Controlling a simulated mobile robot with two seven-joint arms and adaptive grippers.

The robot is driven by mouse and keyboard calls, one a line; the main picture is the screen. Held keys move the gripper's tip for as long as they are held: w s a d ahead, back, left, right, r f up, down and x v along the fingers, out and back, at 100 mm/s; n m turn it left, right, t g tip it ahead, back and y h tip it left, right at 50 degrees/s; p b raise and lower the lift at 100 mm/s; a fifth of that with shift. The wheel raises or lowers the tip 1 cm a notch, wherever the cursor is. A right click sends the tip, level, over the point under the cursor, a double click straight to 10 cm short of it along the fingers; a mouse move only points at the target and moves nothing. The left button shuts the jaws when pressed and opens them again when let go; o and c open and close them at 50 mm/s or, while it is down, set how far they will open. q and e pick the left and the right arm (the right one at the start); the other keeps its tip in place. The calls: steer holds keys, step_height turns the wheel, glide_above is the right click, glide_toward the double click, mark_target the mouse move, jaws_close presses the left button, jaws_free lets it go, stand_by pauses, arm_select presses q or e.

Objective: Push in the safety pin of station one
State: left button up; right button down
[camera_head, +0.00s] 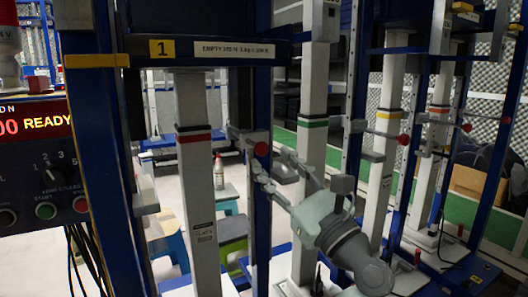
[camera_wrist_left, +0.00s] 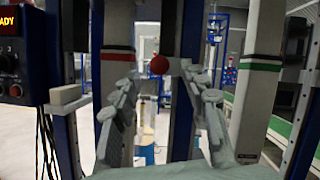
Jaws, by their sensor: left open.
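Station one has a yellow "1" plate (camera_head: 162,49) on its blue crossbar and a light column with a red band (camera_head: 194,136). Its safety pin shows as a red ball knob (camera_head: 261,148) to the right of that column, beside a blue upright. My left gripper (camera_head: 272,162) is open, its fingers pointing at the knob. In the left wrist view the knob (camera_wrist_left: 159,65) appears between the tips of my open left gripper (camera_wrist_left: 158,68), beyond them. I cannot tell whether a finger touches it. My right gripper is not in view.
A control box (camera_head: 40,165) with a lit READY display stands at the left. A green-banded column (camera_head: 313,122) is close to my left gripper. Other stations with red knobs (camera_head: 404,140) stand to the right. Stools (camera_head: 230,240) and a bottle (camera_head: 218,172) are behind the frame.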

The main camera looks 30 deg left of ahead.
arm_select(q)
steer(key=v, duration=0.6)
steer(key=shift+d, duration=0.2)
steer(key=shift+s+f, duration=0.1)
